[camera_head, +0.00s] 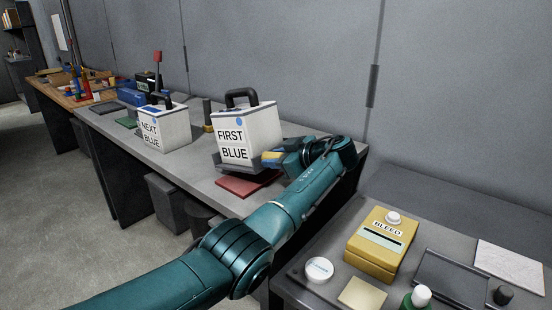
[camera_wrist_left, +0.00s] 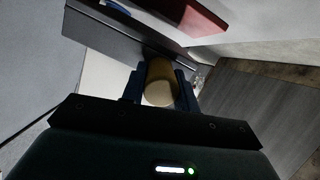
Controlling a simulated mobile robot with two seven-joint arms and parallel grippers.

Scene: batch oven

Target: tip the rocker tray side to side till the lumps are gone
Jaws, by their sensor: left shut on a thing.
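A white box labelled FIRST BLUE (camera_head: 232,141), with a black handle on top, stands on the bench. A dark tray-like base (camera_head: 236,167) shows under it, above a red pad (camera_head: 250,183); I cannot tell for sure whether this is the rocker tray. My left gripper (camera_head: 273,158) is at the right side of the box. In the left wrist view my left gripper (camera_wrist_left: 158,88) is shut on a tan rounded handle (camera_wrist_left: 160,82) beside a dark panel (camera_wrist_left: 115,32). No lumps can be seen. My right gripper is out of view.
A second white box labelled NEXT BLUE (camera_head: 165,127) stands further left on the grey bench (camera_head: 200,175). A wall runs behind.

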